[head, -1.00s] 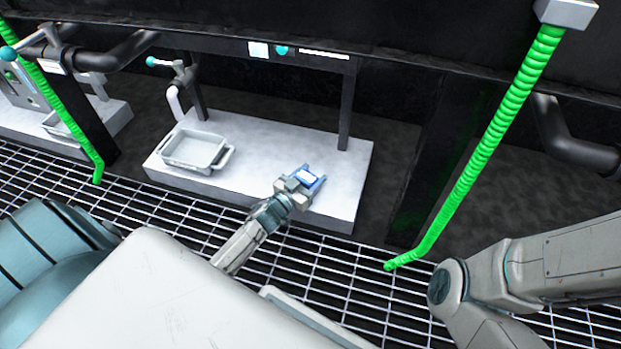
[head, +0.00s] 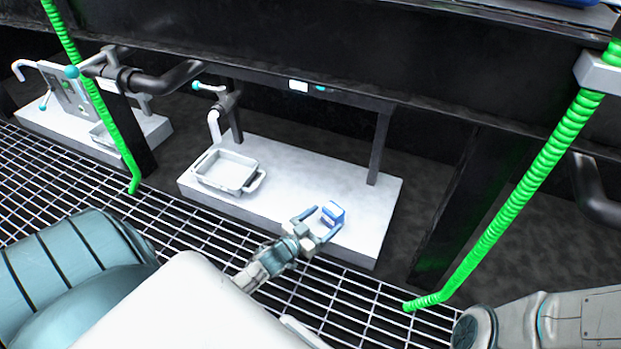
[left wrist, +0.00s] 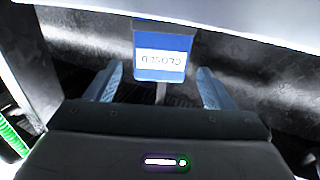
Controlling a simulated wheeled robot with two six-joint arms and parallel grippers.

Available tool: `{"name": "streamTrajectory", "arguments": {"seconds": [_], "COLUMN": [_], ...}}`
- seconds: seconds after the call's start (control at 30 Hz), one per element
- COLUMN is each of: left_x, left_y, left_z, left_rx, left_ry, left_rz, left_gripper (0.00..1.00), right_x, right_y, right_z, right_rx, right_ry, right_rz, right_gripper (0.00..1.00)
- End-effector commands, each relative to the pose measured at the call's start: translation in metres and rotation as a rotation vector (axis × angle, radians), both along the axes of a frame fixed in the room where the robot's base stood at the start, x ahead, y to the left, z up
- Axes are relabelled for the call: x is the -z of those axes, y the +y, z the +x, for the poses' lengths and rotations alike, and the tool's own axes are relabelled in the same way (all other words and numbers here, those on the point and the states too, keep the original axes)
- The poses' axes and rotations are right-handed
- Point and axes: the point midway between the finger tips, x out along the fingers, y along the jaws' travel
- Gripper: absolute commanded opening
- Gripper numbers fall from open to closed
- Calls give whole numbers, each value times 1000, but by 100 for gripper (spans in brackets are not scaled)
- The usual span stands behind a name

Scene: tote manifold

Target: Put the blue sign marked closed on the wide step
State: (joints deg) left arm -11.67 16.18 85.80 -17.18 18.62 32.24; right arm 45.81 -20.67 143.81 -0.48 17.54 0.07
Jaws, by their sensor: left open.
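The blue sign (head: 334,212) stands on the white wide step (head: 290,165), near the step's front right part. In the left wrist view the sign (left wrist: 160,42) shows upside down, with CLOSED on a white band. My left gripper (head: 319,220) is open, its blue fingers apart just in front of the sign. In the left wrist view the fingers (left wrist: 159,72) lie to either side of the sign's lower part, with visible gaps. My right gripper is out of view; only part of my right arm shows at lower right.
A grey tray (head: 228,190) sits on the step's left part, below a pipe with a teal-tipped valve (head: 215,100). A black post (head: 380,148) rises at the step's back right. Green hoses (head: 105,110) hang on both sides. Metal grating (head: 180,225) lies in front.

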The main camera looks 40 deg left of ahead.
Motion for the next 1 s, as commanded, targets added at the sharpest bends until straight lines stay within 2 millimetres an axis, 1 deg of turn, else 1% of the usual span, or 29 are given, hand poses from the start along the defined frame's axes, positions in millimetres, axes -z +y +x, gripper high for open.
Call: {"name": "streamTrajectory", "arguments": {"seconds": [0.03,0.1,0.2,0.3,0.47,1.0], "left_x": [-3,-3,-2,-2,-1,-2], "left_y": [2,4,6,7,8,8], "left_z": [-12,-25,-39,-49,-54,-54], "left_rx": [1,0,1,0,0,0], "left_ry": [3,3,2,1,0,-1], "left_rz": [0,-1,0,-1,0,0], "left_gripper": [76,76,76,76,76,76], "right_x": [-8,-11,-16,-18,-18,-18], "right_y": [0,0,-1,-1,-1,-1], "right_z": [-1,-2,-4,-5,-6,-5], "right_rx": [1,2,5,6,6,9], "right_ry": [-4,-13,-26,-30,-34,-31], "right_rz": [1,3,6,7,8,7], "right_gripper": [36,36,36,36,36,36]}}
